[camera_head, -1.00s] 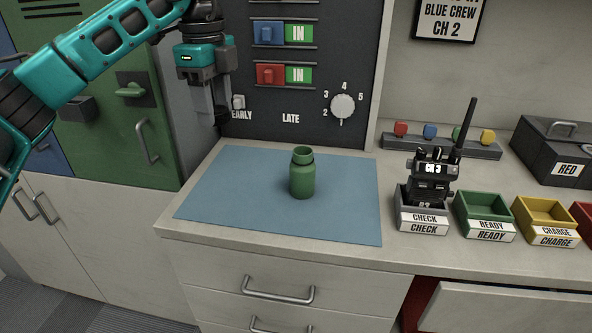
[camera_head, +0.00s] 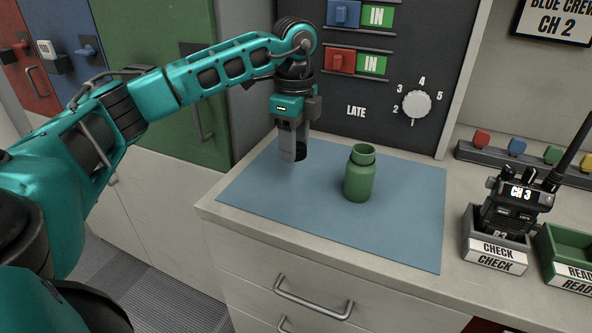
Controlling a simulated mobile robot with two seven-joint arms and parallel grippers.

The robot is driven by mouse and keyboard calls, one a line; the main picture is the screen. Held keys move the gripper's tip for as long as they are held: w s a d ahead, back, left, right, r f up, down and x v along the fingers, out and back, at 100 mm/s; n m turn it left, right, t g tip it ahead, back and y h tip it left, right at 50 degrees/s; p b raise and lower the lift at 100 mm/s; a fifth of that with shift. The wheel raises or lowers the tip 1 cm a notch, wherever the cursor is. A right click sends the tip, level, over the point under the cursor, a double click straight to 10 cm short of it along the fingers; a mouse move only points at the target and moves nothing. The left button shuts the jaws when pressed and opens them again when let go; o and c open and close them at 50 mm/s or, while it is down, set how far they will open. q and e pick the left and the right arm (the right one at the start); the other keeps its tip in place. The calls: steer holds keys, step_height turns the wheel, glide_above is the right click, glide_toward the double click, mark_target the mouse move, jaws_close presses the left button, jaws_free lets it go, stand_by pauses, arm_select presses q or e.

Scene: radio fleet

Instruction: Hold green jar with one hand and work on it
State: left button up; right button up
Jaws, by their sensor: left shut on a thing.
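The green jar (camera_head: 359,178) stands upright on the blue mat (camera_head: 250,195), right of the mat's middle. Its neck faces up and shows a darker round inside. My left gripper (camera_head: 293,152) points down over the mat's back left part, to the left of the jar and apart from it. It is shut on a small dark round thing (camera_head: 300,154), mostly hidden between the fingers; I cannot tell what it is. My right gripper is not in view.
A radio (camera_head: 511,205) marked CH 3 stands in the grey CHECK tray (camera_head: 494,256), right of the mat. The green READY tray (camera_head: 570,262) is beside it. A dark panel with a dial (camera_head: 416,104) rises behind. The mat's front is clear.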

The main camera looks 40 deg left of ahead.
mark_target(295, 180)
arm_select(q)
steer(key=shift+f, duration=3.1)
steer(key=shift+f, duration=0.2)
steer(key=o, duration=1.2)
steer(key=shift+r, duration=0.1)
step_height(295, 180, up, 12)
steer(key=shift+r, duration=0.15)
